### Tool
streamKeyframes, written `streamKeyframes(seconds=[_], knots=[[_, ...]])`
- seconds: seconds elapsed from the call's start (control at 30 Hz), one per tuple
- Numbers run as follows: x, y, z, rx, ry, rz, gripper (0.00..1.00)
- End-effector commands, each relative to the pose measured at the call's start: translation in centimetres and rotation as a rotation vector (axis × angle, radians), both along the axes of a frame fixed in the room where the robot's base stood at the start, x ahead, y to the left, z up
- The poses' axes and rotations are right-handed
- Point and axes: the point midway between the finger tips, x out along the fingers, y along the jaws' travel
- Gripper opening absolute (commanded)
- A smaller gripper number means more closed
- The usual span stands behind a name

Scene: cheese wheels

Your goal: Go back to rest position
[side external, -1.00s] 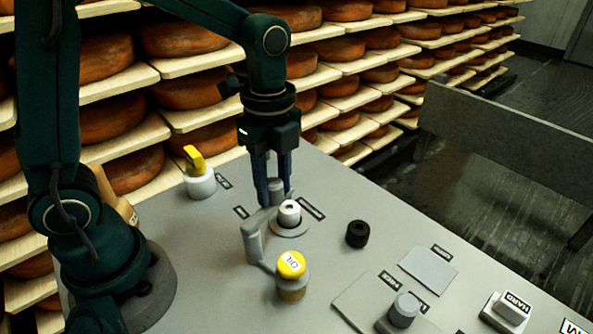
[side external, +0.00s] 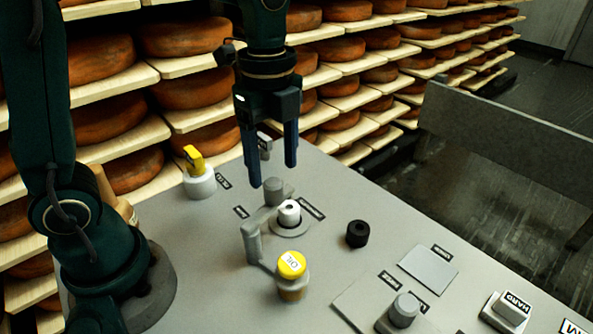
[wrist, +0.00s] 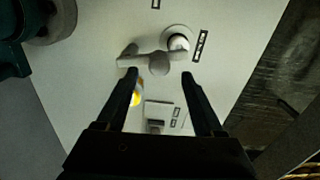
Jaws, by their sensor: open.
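My gripper (side external: 272,178) is open and empty, pointing down above the grey worktop. In the wrist view my gripper (wrist: 160,74) shows its two fingers spread apart with nothing between their tips. Below it stands a grey bracket (side external: 252,243) with a round grey post (side external: 274,190); a white round piece (side external: 289,211) sits beside it on a flat disc. The white piece also shows in the wrist view (wrist: 178,43). The fingertips look clear of these pieces.
A white base with a yellow knob (side external: 197,175) is at the left. A black cylinder (side external: 357,234), a grey pad (side external: 428,271) and a grey knob (side external: 403,311) lie to the right. Cheese shelves (side external: 180,40) line the back.

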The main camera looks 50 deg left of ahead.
Motion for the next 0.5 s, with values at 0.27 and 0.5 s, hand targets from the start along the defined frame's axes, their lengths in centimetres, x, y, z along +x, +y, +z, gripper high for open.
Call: streamKeyframes(seconds=[0.27, 0.5], knots=[[-0.1, 0.0, 0.6, 0.000, 0.001, 0.000, 0.69], [0.0, 0.1, 1.6, -0.002, -0.037, 0.005, 0.69]])
